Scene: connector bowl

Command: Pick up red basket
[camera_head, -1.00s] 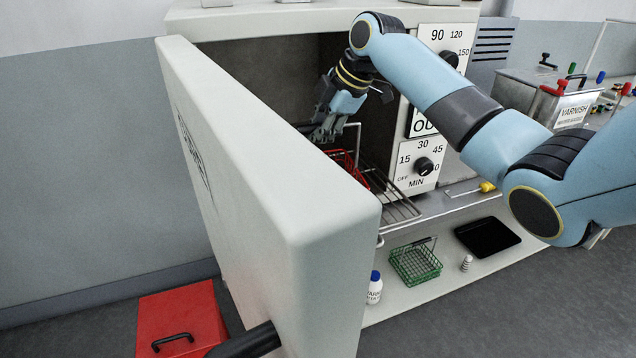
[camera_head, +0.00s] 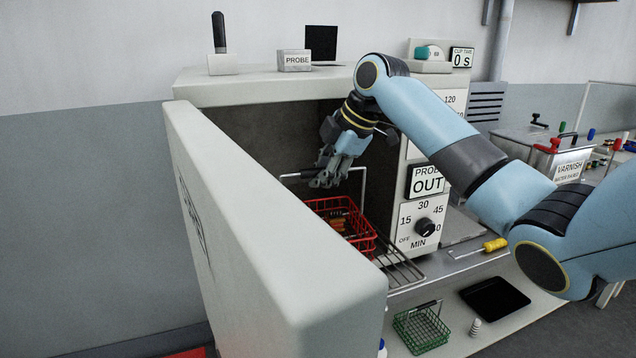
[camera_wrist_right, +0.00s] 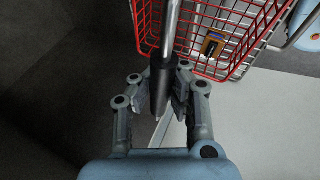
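The red wire basket (camera_head: 368,232) sits on a wire rack inside the open oven, with small brown and orange parts in it. It also shows in the right wrist view (camera_wrist_right: 187,48), top right. Its metal handle has a dark grip (camera_wrist_right: 162,75). My right gripper (camera_head: 335,176) is in the oven opening, above and left of the basket. In the right wrist view my right gripper's fingers (camera_wrist_right: 160,92) lie close on both sides of the grip and appear shut on it. The head view does not show the contact clearly. My left gripper is out of view.
The thick oven door (camera_head: 280,220) stands open at the left front. The wire rack (camera_head: 402,268) sticks out of the oven. A green basket (camera_head: 421,328), black tray (camera_head: 495,299) and yellow-handled tool (camera_head: 494,245) lie on the lower right surfaces.

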